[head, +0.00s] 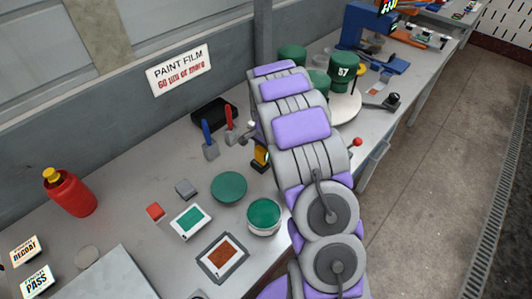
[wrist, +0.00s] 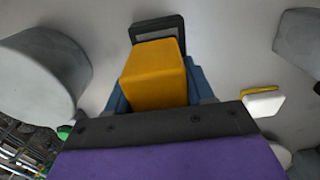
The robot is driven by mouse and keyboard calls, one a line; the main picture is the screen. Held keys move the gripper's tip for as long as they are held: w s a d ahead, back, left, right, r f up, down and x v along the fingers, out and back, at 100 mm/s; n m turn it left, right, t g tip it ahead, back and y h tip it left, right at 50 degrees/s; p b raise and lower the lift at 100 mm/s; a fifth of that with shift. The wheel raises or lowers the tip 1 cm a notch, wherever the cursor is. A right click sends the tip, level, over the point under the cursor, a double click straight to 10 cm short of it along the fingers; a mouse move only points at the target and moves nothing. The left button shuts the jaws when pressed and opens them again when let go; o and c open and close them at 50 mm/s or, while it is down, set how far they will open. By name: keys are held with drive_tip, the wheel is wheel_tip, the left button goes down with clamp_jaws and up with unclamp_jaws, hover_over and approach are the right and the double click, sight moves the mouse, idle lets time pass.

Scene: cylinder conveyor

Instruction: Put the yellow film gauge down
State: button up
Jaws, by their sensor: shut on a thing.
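The yellow film gauge (wrist: 154,74) is a boxy block between the blue fingers of my gripper (wrist: 157,84) in the wrist view. My gripper is shut on it. A dark frame with a grey face (wrist: 158,32) shows at its far end; I cannot tell if it is part of the gauge. In the head view a small yellow and black part of the gauge (head: 261,157) shows at the left edge of my arm, above or on the grey bench (head: 165,255). My arm hides most of the gripper there, and I cannot tell whether the gauge touches the bench.
A dark tray (head: 214,113), blue and red handled tools (head: 209,140) (head: 230,125) and a green disc (head: 228,187) lie near the gauge. A green-topped tin (head: 264,216), sample cards (head: 190,221) and a red bottle (head: 70,193) stand nearer. Green cans (head: 343,72) stand beyond my arm.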

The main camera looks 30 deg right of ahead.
drive_tip(key=shift+a+f, duration=0.1)
drive_tip(key=shift+a, duration=0.35)
drive_tip(key=o, duration=0.6)
drive_tip(key=shift+o, duration=1.4)
drive_tip(key=shift+d, duration=0.3)
drive_tip(key=shift+o, duration=0.3)
drive_tip(key=shift+d, duration=0.3)
